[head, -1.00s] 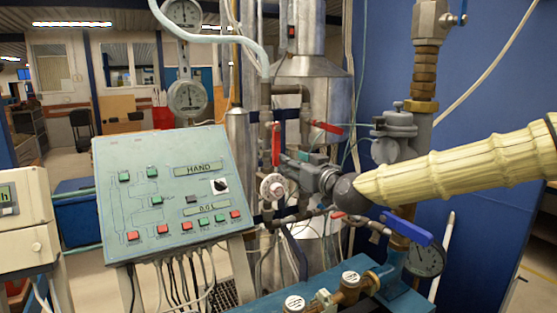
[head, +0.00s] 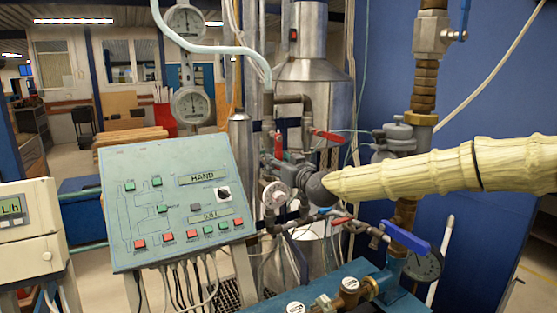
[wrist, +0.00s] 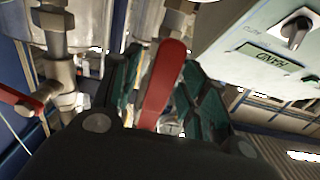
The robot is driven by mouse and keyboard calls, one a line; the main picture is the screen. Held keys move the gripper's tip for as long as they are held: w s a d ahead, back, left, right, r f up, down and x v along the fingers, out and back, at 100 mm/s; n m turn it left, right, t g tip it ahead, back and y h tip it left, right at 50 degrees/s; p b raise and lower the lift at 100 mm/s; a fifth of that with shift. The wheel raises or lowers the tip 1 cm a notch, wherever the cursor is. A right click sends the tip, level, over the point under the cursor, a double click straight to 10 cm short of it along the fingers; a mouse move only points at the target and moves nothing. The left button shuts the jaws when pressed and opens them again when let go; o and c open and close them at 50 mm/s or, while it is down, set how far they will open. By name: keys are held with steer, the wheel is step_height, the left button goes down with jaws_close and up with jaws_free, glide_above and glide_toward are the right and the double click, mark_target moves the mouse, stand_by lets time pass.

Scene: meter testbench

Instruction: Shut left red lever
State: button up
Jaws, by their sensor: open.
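The left red lever (head: 278,146) stands roughly upright on the pipework right of the control panel in the head view. In the wrist view the left red lever (wrist: 164,78) lies between the green-padded fingers of my gripper (wrist: 164,92). The fingers are apart, with gaps visible beside the lever. In the head view my gripper (head: 279,158) is right at this lever, and its fingertips are hard to make out against the pipes. A second red lever (head: 327,136) lies nearly level to the right; it also shows at the left of the wrist view (wrist: 18,101).
The sloped control panel (head: 180,205) is close on the left. A round white handwheel (head: 275,195) sits just below the gripper. A blue-handled valve (head: 405,236) and brass fittings (head: 350,290) stand at lower right. Metal tanks (head: 315,95) rise behind.

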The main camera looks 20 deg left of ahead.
steer(key=shift+a, duration=0.1)
steer(key=shift+c, duration=0.2)
jaws_close()
steer(key=shift+w, duration=0.1)
steer(key=w+d+r+n+b, duration=0.5)
steer(key=n+b, duration=0.7)
steer(key=n, duration=0.2)
stand_by(0.5)
steer(key=shift+r, duration=0.1)
stand_by(0.4)
steer(key=shift+o, duration=0.2)
jaws_free()
steer(key=shift+s, duration=0.1)
